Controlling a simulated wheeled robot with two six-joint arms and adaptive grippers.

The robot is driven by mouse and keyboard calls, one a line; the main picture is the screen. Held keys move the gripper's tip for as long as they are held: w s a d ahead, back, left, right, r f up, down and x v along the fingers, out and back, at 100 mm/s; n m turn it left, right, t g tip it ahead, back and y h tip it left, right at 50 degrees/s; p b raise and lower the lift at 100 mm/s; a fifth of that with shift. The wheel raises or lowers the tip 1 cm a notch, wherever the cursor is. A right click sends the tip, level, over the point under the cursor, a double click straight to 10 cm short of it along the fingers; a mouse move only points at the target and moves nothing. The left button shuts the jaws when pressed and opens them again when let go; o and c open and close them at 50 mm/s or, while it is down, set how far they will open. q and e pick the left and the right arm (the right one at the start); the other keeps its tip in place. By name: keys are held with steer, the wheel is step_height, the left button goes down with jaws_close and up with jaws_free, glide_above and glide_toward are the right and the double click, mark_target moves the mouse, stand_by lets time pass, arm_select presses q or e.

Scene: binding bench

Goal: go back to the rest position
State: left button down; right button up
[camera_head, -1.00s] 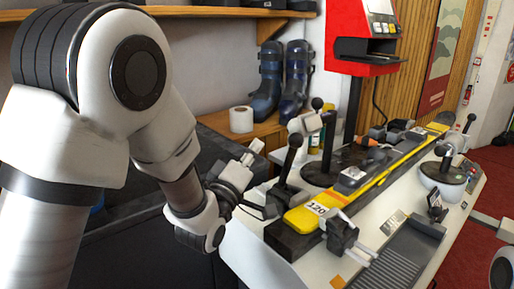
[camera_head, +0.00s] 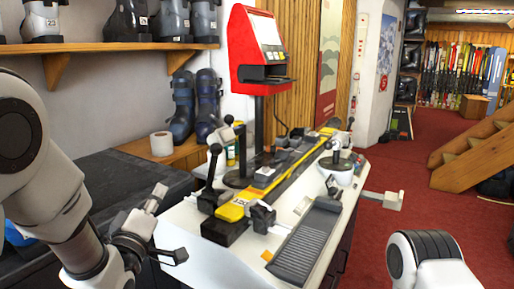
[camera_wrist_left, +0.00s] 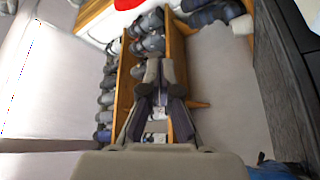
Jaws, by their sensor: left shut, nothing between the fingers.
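My left arm comes in from the left in the head view. Its gripper (camera_head: 160,191) is shut and empty, pointing up, left of the bench's near end and apart from it. In the left wrist view the two fingers of the left gripper (camera_wrist_left: 161,78) are close together with nothing between them. A white link of my right arm (camera_head: 432,266) shows at the bottom right of the head view; the right gripper is not in view.
The white bench (camera_head: 190,215) carries a yellow ski (camera_head: 285,172), clamps, a grey ridged tray (camera_head: 308,241) and a red machine (camera_head: 262,50) on a post. A dark low surface (camera_head: 130,182) lies behind my left arm. Red carpet (camera_head: 400,215) is open at right.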

arm_select(q)
step_height(320, 180, down, 8)
steer(key=w+g+p, duration=0.2)
steer(key=s+a+f+g+y+p, duration=0.15)
steer(key=s+f+g, duration=0.3)
steer(key=f, duration=0.55)
steer(key=s+a+f+g+p, duration=0.1)
steer(key=s+f+g+p, duration=0.3)
steer(key=f, duration=0.6)
steer(key=s+f+m+g, duration=0.5)
steer(key=s+f, duration=0.1)
steer(key=s, duration=0.7)
steer(key=s+a+f+m+g, duration=0.1)
steer(key=s+f+m+g, duration=0.4)
steer(key=s, duration=0.9)
steer(key=shift+s+a+f, duration=0.2)
steer(key=shift+f, duration=0.7)
arm_select(e)
step_height(320, 180, up, 8)
steer(key=shift+w+f, duration=0.2)
steer(key=shift+w, duration=0.25)
arm_select(q)
steer(key=shift+y, duration=0.35)
